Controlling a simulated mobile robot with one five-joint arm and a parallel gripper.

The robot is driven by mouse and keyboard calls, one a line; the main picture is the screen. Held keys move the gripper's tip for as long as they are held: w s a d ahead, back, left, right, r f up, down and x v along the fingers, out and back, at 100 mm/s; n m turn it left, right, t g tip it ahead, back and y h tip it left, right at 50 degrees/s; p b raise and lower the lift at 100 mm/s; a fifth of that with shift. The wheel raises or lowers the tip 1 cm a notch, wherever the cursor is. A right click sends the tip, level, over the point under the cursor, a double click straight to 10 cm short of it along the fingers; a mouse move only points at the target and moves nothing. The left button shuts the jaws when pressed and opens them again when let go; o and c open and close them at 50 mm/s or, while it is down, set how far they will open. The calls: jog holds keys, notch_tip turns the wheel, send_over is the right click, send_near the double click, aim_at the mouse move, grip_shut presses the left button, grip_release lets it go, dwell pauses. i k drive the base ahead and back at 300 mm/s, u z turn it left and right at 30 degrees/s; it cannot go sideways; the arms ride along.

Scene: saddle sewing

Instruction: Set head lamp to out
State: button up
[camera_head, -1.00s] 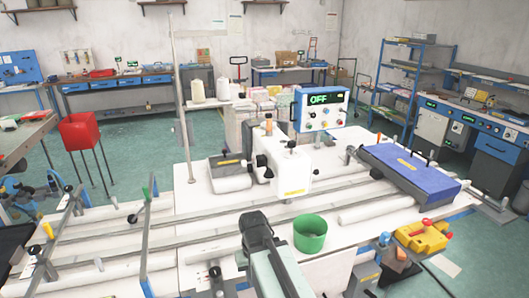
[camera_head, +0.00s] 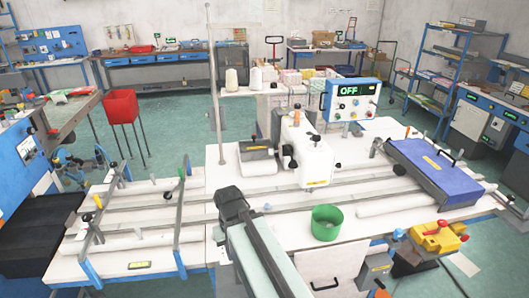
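A white sewing head (camera_head: 312,160) stands near the middle of the long white table in the head view, with black knobs and a yellow label. Which of its fittings is the head lamp, I cannot tell. A blue-framed control box (camera_head: 350,99) behind it on the right shows "OFF" in green, with several knobs and buttons below. My gripper (camera_head: 231,200) is the dark end of my arm at the lower middle, left of the green bin and short of the sewing head. Its fingers cannot be made out, and it appears apart from the head.
A green bin (camera_head: 326,222) stands right of my arm. A blue-topped carriage (camera_head: 433,170) lies on the right rails, and a yellow device (camera_head: 437,237) sits at the front right. Upright rails (camera_head: 181,215) cross the table's left part. A thin pole (camera_head: 214,85) rises behind.

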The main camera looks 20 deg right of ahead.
aim_at(293, 164)
jog(key=u, duration=2.6)
jog(key=k, duration=1.45)
jog(key=z, duration=0.85)
jog(key=i, duration=1)
jog(key=u, duration=0.05)
